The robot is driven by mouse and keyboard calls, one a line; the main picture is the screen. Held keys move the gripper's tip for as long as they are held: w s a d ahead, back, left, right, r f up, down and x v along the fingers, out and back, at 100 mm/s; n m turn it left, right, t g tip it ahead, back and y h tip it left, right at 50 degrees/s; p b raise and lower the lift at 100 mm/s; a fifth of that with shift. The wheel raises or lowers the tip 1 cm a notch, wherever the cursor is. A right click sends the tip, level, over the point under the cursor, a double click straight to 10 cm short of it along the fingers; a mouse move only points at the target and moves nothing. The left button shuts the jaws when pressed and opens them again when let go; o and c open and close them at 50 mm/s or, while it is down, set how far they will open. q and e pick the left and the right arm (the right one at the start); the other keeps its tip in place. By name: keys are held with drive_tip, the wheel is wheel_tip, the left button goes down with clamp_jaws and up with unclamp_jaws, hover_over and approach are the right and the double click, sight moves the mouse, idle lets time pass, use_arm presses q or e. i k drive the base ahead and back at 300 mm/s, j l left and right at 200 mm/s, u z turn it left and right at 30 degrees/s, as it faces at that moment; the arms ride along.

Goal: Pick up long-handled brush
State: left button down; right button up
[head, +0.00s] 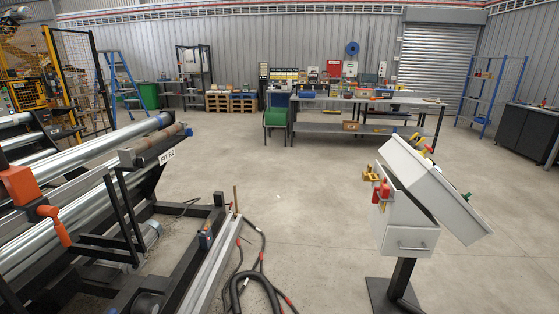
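I cannot make out a long-handled brush for certain. A thin brown upright stick (235,198) stands by the near rails of the roller machine, and I cannot tell what it belongs to. Small items lie on the long workbench (340,99) at the back, including a flat yellowish-brown one (434,100) at its right end, too small to identify. Neither of my grippers is in view.
A roller machine (90,185) with an orange crank (35,200) fills the left. A white control console (408,238) on a black post stands at the front right. Black hoses (262,282) lie on the floor at the front middle. Open concrete floor (300,180) stretches to the workbench.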

sight(238, 212)
drive_tip(key=i, duration=1)
drive_tip(key=i+u, duration=0.1)
drive_tip(key=i, duration=0.85)
drive_tip(key=i+l, duration=0.15)
drive_tip(key=i, duration=0.85)
